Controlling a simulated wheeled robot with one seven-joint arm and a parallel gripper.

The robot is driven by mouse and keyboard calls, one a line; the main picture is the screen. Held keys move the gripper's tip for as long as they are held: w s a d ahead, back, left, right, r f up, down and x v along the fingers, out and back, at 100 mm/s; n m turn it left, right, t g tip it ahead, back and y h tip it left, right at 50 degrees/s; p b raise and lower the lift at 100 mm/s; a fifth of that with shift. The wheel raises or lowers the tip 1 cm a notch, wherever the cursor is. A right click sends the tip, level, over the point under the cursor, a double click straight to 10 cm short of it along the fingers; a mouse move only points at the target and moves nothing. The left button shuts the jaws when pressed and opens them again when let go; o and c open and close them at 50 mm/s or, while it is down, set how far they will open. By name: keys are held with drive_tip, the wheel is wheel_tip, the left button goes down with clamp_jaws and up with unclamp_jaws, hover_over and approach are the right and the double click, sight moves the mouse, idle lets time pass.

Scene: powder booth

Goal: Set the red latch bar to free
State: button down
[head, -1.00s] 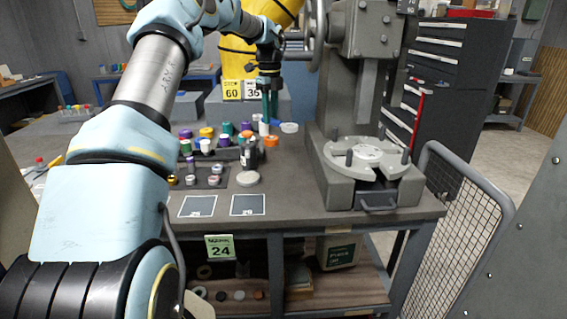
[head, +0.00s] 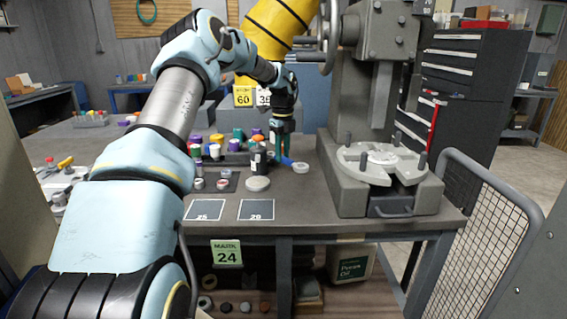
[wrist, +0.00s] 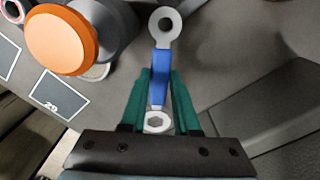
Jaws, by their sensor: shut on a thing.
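A red bar (head: 434,122) stands upright on the front of the dark drawer cabinet, at the right of the head view. Whether it is the latch bar, and how it is set, I cannot tell. My gripper (head: 283,155) is over the workbench, left of the grey press and well apart from the red bar. In the wrist view the green fingers (wrist: 159,100) are shut on a blue-handled wrench (wrist: 161,78) with pale ring ends. One ring end points away from the gripper; the other lies between the fingers.
Colored caps and jars stand left of my gripper; an orange cap (wrist: 65,38) is close in the wrist view. The grey press (head: 350,190) stands at the bench's right end. A mesh guard (head: 480,235) stands right of the bench, before the cabinet (head: 470,85).

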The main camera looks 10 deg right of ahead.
sight(283, 163)
drive_tip(key=shift+f+p, duration=0.5)
drive_tip(key=shift+f, duration=1.35)
drive_tip(key=shift+f, duration=0.15)
drive_tip(key=c, duration=0.6)
unclamp_jaws()
drive_tip(key=shift+c, duration=0.2)
